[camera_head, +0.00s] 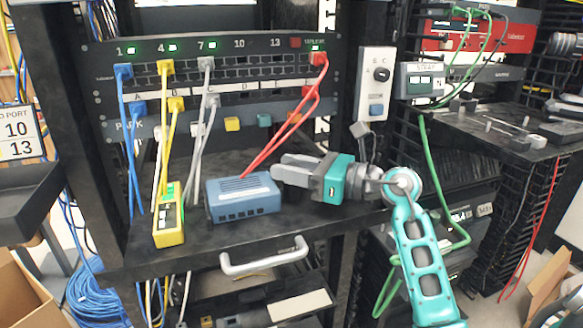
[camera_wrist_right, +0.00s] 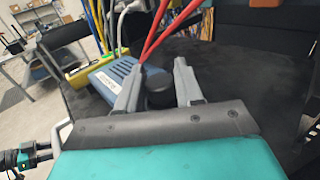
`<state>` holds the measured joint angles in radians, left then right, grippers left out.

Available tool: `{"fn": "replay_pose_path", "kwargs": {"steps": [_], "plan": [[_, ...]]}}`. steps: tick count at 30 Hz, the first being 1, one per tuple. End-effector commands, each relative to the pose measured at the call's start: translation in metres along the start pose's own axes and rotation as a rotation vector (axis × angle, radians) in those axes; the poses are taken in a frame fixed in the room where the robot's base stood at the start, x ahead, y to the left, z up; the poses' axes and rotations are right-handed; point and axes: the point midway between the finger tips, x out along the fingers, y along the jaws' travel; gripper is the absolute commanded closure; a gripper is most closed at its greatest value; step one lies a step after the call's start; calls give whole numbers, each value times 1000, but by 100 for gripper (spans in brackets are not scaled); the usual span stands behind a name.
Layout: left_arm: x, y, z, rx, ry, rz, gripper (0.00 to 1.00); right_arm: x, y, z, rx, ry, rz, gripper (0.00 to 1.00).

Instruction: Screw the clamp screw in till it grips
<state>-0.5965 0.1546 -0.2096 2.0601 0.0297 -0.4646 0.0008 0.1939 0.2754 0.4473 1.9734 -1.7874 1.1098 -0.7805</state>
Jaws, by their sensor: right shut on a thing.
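My right gripper (camera_head: 282,172) reaches in from the right over the black shelf, beside the right end of the blue box (camera_head: 243,197). In the right wrist view its two grey fingers (camera_wrist_right: 160,82) are closed around a dark round knob, which looks like the clamp screw (camera_wrist_right: 157,96). The screw's thread and lower end are hidden by the gripper, and I cannot tell how far in it sits. In the head view the screw is hidden. My left gripper is not in view.
Red cables (camera_head: 276,137) run from the patch panel (camera_head: 222,72) down behind the blue box, close to my fingers. A yellow tester (camera_head: 169,228) stands at the shelf's left. A white handle (camera_head: 264,260) sticks out at the front edge. Shelf space right of the knob is clear.

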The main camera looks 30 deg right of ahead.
Motion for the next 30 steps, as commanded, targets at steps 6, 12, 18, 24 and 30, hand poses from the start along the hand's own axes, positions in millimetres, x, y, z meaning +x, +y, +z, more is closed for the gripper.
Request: {"fn": "replay_pose_path", "kwargs": {"steps": [6,12,18,24,30], "plan": [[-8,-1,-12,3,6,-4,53,0,1,2,4,7,-84,95],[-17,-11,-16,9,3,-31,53,0,1,3,6,5,-220,95],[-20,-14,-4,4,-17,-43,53,0,0,0,1,2,-273,95],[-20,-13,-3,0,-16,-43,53,0,0,-1,-1,1,-274,95],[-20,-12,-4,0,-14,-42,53,0,0,-1,-1,1,-274,52]]}}
